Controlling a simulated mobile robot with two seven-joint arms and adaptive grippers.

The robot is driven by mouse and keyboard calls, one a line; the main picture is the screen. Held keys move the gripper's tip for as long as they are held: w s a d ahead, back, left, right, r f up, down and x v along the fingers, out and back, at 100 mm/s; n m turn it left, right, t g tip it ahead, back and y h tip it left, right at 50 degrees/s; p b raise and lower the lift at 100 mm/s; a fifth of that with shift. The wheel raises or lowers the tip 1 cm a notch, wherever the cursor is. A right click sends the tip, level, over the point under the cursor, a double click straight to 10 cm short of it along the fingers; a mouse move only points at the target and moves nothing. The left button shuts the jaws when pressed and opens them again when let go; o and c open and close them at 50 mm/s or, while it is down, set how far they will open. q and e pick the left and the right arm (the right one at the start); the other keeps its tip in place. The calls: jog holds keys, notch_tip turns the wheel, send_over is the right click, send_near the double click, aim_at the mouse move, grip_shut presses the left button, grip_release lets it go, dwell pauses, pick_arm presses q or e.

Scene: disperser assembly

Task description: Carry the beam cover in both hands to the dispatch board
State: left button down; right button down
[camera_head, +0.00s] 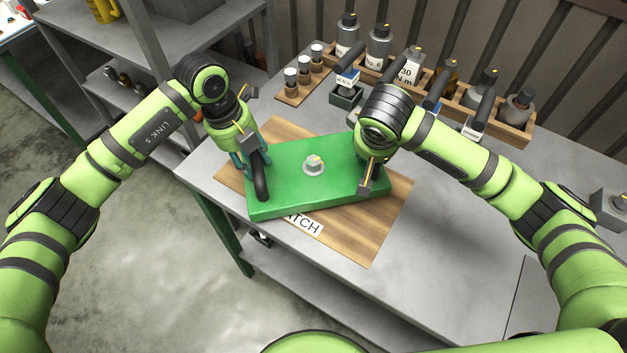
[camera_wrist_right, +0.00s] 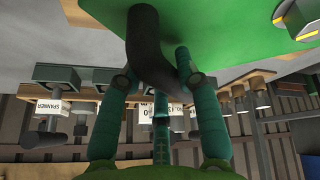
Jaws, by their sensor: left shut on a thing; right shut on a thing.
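The green beam cover (camera_head: 290,190) is a flat box with a pale nut-like fitting on top and a dark handle at each end. It lies over the wooden dispatch board (camera_head: 385,222), hiding much of it and part of its label; I cannot tell whether it touches the board. My left gripper (camera_head: 252,162) is shut on the left dark handle (camera_head: 261,187). My right gripper (camera_head: 366,168) is at the right end, mostly hidden by its wrist. In the right wrist view its teal fingers stand around the other dark handle (camera_wrist_right: 147,40), below the green cover (camera_wrist_right: 215,25).
A wooden rack (camera_head: 515,130) of labelled bottles and tools lines the back of the grey table (camera_head: 450,230). A small wooden holder (camera_head: 300,85) with capped vials stands behind the board. Grey shelves (camera_head: 165,60) stand at the left. The table's front right is clear.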

pick_arm(q)
jog(key=shift+d+f+b, duration=0.3)
jog(key=shift+d+b, duration=0.15)
pick_arm(e)
jog(key=shift+a+f, duration=0.25)
jog(key=shift+f, duration=0.3)
pick_arm(q)
jog(key=c, duration=0.8)
grip_release()
jog(key=shift+s, duration=0.1)
pick_arm(e)
jog(key=c, duration=0.9)
grip_release()
pick_arm(q)
jog(key=shift+o, duration=0.2)
jog(key=shift+a, duration=0.1)
pick_arm(e)
jog(key=shift+s+r, duration=0.1)
jog(key=shift+r, duration=0.05)
pick_arm(q)
jog(key=shift+a, duration=0.15)
pick_arm(e)
jog(key=shift+d, duration=0.15)
